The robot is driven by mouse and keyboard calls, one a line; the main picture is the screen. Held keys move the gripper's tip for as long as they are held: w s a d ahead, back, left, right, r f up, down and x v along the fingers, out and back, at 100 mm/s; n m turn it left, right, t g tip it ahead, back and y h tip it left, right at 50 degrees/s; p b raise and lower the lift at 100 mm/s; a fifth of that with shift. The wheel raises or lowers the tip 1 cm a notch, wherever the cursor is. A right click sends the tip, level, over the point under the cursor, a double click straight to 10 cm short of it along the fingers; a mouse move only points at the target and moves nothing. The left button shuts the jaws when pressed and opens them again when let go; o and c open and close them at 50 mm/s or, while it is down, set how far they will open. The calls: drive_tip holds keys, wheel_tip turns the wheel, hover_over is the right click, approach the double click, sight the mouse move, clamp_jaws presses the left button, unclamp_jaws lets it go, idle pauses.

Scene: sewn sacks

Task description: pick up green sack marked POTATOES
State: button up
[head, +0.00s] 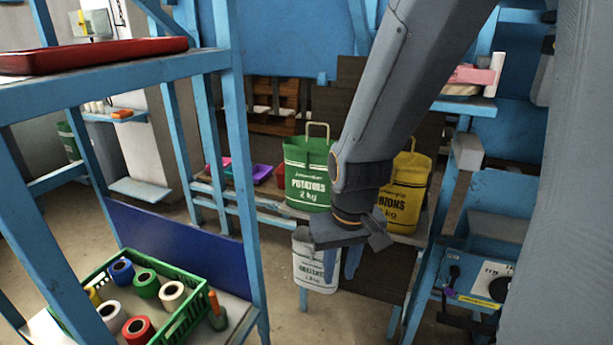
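The green sack marked POTATOES (308,172) stands upright on a blue-framed bench (270,204), with a pale loop handle raised above its top. My gripper (340,262) hangs to the right of the sack and lower, in front of the bench, pointing down. Its fingers seem apart, but the view is too small and dark to be sure. It is not touching the green sack. My arm covers part of the yellow sack marked ONIONS (408,180), which stands to the right on the same bench. A white sack (312,262) is below, behind my gripper, its lettering partly hidden.
A blue rack stands at the left, with a red tray (95,55) on top and a green crate (185,318) of tape rolls lower down. Blue shelving with a machine (480,278) stands at the right.

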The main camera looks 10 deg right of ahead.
drive_tip(key=w+a+f+m+t, duration=0.1)
drive_tip(key=w+a+t, duration=0.1)
drive_tip(key=w, duration=0.5)
drive_tip(key=w+a+t, duration=0.2)
drive_tip(key=w+t, duration=0.1)
drive_tip(key=w, duration=0.5)
drive_tip(key=m+t+h+b, duration=0.2)
drive_tip(key=m+t+h, duration=0.4)
drive_tip(key=t+h, duration=0.35)
approach(306, 167)
drive_tip(key=w, duration=0.1)
drive_tip(key=shift+g+h, duration=0.35)
drive_tip(key=shift+g, duration=0.1)
drive_tip(key=p+x, duration=0.2)
drive_tip(key=x, duration=0.5)
drive_tip(key=shift+r+p, duration=0.15)
drive_tip(key=shift+p, duration=0.15)
drive_tip(key=shift+c, duration=0.3)
clamp_jaws()
